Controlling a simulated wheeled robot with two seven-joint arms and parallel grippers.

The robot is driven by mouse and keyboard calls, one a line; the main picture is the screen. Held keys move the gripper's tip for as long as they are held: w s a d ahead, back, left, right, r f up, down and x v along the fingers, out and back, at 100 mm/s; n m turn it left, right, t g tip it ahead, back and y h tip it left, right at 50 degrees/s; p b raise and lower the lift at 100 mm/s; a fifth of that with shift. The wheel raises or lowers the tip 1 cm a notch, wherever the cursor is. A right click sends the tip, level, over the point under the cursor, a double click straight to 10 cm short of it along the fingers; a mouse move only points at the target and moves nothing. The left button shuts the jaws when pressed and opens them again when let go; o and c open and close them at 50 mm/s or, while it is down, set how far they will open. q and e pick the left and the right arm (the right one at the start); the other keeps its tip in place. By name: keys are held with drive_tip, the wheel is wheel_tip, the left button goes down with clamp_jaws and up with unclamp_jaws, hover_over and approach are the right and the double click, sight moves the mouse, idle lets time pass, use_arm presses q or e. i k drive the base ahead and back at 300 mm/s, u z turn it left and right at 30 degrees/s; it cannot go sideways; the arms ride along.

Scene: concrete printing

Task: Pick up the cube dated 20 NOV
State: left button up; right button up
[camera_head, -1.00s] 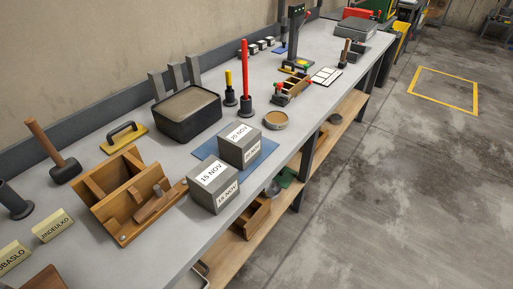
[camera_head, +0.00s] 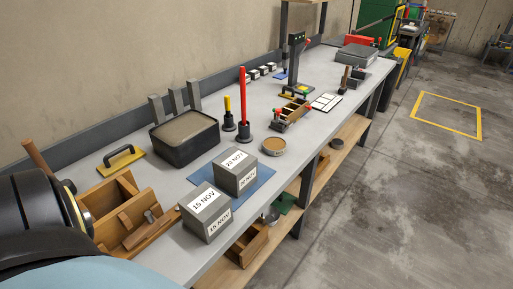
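The grey cube labelled 20 NOV (camera_head: 235,174) rests on a blue mat (camera_head: 262,178) on the workbench (camera_head: 185,248), near its front edge. A dark and light blue part of my own arm fills the lower left of the head view. Neither of my grippers shows.
A wooden box (camera_head: 130,215) stands left of the cubes, partly behind my arm. A black tub (camera_head: 185,138), a red-handled tool (camera_head: 244,110) and a round tan dish (camera_head: 273,146) stand behind. A lower shelf (camera_head: 322,167) runs under the bench. The floor at right is clear.

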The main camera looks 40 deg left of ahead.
sight(235, 171)
drive_tip(key=i, duration=0.55)
drive_tip(key=u, duration=2.95)
